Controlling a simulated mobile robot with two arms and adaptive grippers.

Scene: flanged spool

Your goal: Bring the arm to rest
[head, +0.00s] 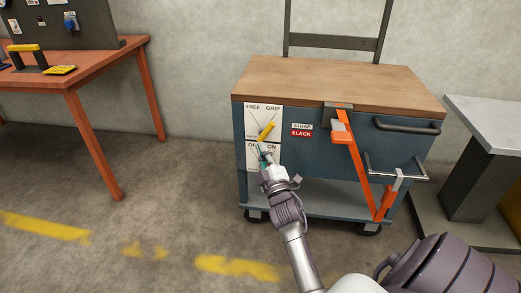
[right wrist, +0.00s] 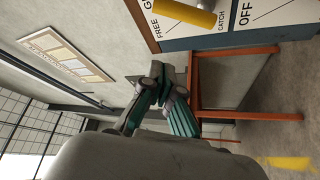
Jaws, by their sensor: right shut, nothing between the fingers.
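My right gripper (head: 264,153) is shut and empty. In the head view its arm reaches up from the bottom, and the fingertips overlap the OFF/ON plate (head: 251,157) on the front of the blue cart. The yellow lever (head: 266,131) on the FREE/GRIP plate (head: 255,114) is just above the fingertips. In the right wrist view the closed fingers (right wrist: 157,72) are below the yellow lever (right wrist: 187,12), with a visible gap between them. My left gripper is not in view.
The wheeled cart (head: 285,79) has a wooden top, an orange strap (head: 355,158) and handles. An orange table (head: 104,71) stands left, a grey-topped stand (head: 490,120) right. Floor between the orange table and the cart is clear, with worn yellow markings.

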